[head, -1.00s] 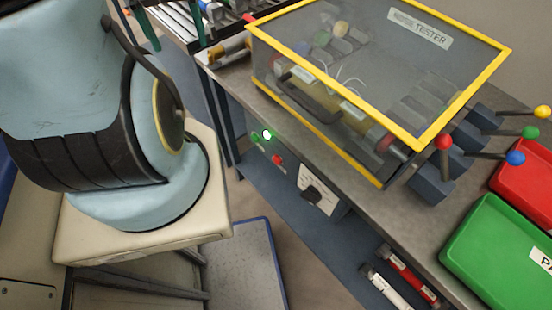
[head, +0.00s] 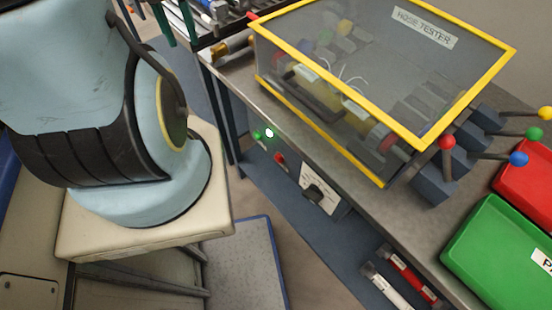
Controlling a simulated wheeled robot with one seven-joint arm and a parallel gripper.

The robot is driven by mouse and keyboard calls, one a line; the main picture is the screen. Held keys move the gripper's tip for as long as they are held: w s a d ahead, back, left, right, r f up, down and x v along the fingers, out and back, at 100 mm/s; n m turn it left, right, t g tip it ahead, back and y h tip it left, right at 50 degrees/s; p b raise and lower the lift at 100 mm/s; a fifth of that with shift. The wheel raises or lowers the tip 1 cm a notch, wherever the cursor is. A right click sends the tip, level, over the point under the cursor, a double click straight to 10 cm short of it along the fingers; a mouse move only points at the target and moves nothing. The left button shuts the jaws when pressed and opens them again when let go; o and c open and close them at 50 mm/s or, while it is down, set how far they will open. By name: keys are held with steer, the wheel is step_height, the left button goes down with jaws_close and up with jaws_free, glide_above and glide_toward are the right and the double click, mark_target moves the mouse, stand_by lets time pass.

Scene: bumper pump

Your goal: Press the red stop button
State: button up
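The red stop button (head: 280,158) sits on the front panel below the table's edge, under the yellow-framed tester box. Left of it on the same panel are a green button (head: 257,135) and a small lit green-white lamp (head: 269,132). A black rotary knob (head: 313,193) on a white plate is to its right. Nothing covers the red button. My gripper is not in view; only thick blue and black links of my arm show at the left, apart from the panel.
The hose tester box (head: 350,75) with a clear lid stands on the grey table. Levers with red, green, blue and yellow knobs stick out at its right. A green tray (head: 500,250) and a red tray (head: 528,190) lie at the right. The floor before the panel holds a grey platform (head: 245,265).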

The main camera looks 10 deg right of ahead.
jaws_close()
stand_by(1.0)
